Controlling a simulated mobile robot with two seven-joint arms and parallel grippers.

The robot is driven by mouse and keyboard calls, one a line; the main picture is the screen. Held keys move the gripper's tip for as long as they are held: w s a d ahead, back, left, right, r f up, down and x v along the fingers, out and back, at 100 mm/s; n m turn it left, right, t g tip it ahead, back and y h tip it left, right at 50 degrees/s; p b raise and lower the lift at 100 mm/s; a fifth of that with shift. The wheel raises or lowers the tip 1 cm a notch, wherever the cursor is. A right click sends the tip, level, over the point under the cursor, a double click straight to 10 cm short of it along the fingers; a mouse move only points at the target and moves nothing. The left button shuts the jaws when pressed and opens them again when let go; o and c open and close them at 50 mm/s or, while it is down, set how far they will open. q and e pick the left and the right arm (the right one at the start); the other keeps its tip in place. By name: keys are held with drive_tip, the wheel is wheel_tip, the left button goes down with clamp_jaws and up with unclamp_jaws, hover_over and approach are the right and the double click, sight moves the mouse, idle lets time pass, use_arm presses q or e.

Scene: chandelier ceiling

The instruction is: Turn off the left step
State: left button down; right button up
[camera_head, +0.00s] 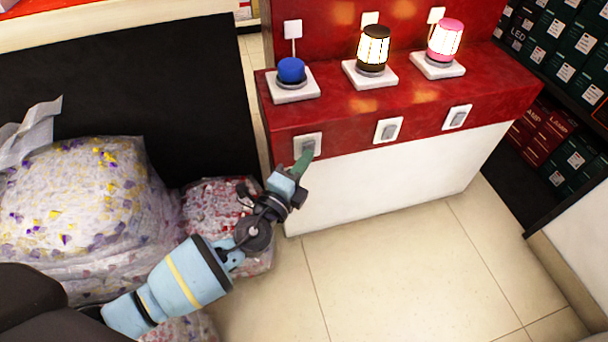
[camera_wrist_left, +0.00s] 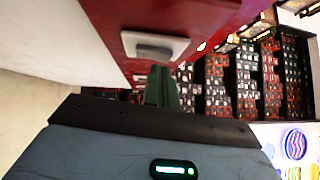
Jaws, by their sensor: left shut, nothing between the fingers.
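The left lamp (camera_head: 291,70) is blue and unlit, on a white base on the red counter. Below it, the left wall switch (camera_head: 309,140) is set in the red front face; it also shows in the left wrist view (camera_wrist_left: 155,47). My left gripper (camera_head: 304,160) is shut and empty, with its green fingertips at the lower edge of that switch. In the left wrist view the fingers (camera_wrist_left: 162,88) lie just below the switch plate; I cannot tell whether they touch it. My right gripper is in neither view.
The middle lamp (camera_head: 373,48) and pink right lamp (camera_head: 445,39) are lit, with the middle switch (camera_head: 388,130) and right switch (camera_head: 457,116) below them. Filled clear bags (camera_head: 85,210) crowd the left. Dark boxes (camera_head: 562,50) line the right. Tiled floor (camera_head: 400,270) before the counter is clear.

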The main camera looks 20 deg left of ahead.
use_arm(q)
drive_tip(key=shift+w+a+r, duration=0.1)
drive_tip(key=shift+w+a, duration=0.1)
drive_tip(key=shift+w, duration=0.1)
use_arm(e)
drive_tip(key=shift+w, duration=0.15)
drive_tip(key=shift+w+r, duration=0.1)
use_arm(q)
drive_tip(key=shift+w+a+r+p, duration=0.15)
drive_tip(key=shift+p, duration=0.3)
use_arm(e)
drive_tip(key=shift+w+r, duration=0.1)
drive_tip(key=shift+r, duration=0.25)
